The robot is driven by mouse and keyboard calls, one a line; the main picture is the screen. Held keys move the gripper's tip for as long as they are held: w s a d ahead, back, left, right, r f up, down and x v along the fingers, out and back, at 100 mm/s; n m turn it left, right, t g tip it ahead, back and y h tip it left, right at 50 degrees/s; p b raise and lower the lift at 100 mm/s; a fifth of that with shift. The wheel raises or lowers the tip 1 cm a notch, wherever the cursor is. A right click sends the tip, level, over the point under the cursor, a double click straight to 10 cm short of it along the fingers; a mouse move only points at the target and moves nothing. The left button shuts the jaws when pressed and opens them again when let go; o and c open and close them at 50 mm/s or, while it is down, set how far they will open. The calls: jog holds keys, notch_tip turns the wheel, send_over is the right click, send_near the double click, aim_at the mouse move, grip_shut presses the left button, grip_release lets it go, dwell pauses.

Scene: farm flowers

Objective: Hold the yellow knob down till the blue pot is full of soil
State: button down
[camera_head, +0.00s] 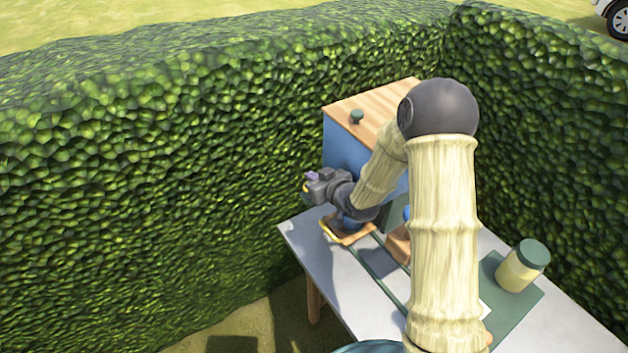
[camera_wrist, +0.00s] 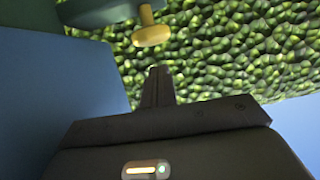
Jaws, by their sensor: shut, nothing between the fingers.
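The yellow knob (camera_wrist: 152,36) hangs on a short yellow stem below a dark green part (camera_wrist: 100,12) in the wrist view. In the head view a sliver of yellow shows at my gripper's tip, too small to be sure of. My gripper (camera_wrist: 157,72) is shut and empty, its fingertips just short of the knob in the picture, with hedge showing between them. In the head view my gripper (camera_head: 309,183) is beside the blue box (camera_head: 345,150). A blue pot (camera_head: 350,218) seems to stand on a wooden tray (camera_head: 334,234), mostly hidden by my arm; its contents do not show.
A grey table (camera_head: 313,238) carries green rails and a jar with a green lid (camera_head: 523,265) on a green mat (camera_head: 528,298). Tall hedges (camera_head: 150,150) stand close behind and right.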

jog(key=shift+s+d+f, duration=0.1)
jog(key=shift+f, duration=0.85)
notch_tip(320, 180, down, 2)
jog(key=shift+f+b, duration=0.15)
jog(key=shift+b, duration=1.1)
jog(key=shift+s, duration=0.1)
jog(key=shift+s+d+f, duration=0.1)
jog(key=shift+f, duration=0.1)
dwell(1.4)
